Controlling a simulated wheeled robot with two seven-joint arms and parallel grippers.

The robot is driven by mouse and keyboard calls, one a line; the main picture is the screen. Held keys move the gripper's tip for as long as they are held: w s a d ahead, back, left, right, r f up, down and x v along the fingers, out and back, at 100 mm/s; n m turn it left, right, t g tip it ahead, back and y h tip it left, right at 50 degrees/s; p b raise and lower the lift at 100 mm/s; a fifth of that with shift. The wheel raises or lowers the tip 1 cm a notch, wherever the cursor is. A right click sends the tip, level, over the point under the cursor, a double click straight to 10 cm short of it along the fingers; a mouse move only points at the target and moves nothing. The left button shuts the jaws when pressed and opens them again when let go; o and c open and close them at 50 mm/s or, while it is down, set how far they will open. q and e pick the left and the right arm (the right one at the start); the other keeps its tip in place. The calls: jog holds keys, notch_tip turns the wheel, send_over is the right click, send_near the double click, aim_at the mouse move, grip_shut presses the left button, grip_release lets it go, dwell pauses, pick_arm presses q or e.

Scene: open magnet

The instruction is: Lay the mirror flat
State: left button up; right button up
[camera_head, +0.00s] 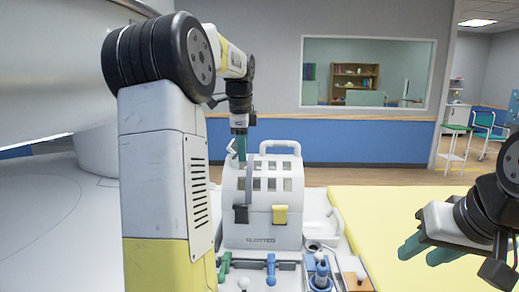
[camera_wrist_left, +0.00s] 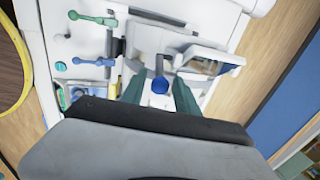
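The mirror appears to be the framed reflective panel (camera_wrist_left: 205,62) in the left wrist view, tilted up from the white device. A blue round knob (camera_wrist_left: 160,86) on a short dark stem stands beside it. My left gripper (camera_wrist_left: 158,92) has green fingers apart on either side of this knob, with gaps visible. In the head view my left gripper (camera_head: 239,145) points down at the top of the white slotted housing (camera_head: 262,190); the mirror cannot be made out clearly there. My right gripper (camera_head: 425,251) is open and empty at the right, above the yellow surface.
Green and blue levers (camera_head: 271,270) and a blue-topped post (camera_head: 320,270) stand in front of the housing. The yellow pad (camera_head: 400,210) to the right is clear. The large white magnet body (camera_head: 50,70) fills the left side.

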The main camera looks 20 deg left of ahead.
aim_at(233, 156)
pick_arm(q)
grip_shut()
jog(key=shift+a, duration=0.1)
jog(key=h, duration=0.2)
jog(key=a+r+t+h, duration=0.1)
jog(key=h, duration=0.1)
jog(key=shift+s+a+n, duration=0.15)
jog(key=shift+a+n, duration=0.05)
jog(key=shift+n, duration=0.1)
jog(key=shift+s+a+r+n+t+h, duration=0.15)
jog(key=shift+a+t+h, duration=0.25)
jog(key=shift+h, duration=0.7)
jog(key=shift+s+a+r+n+t+h, duration=0.15)
jog(key=shift+a+t+h, duration=0.25)
jog(key=shift+h, duration=0.7)
jog(key=shift+f, duration=0.1)
jog(key=shift+o, duration=1.6)
grip_release()
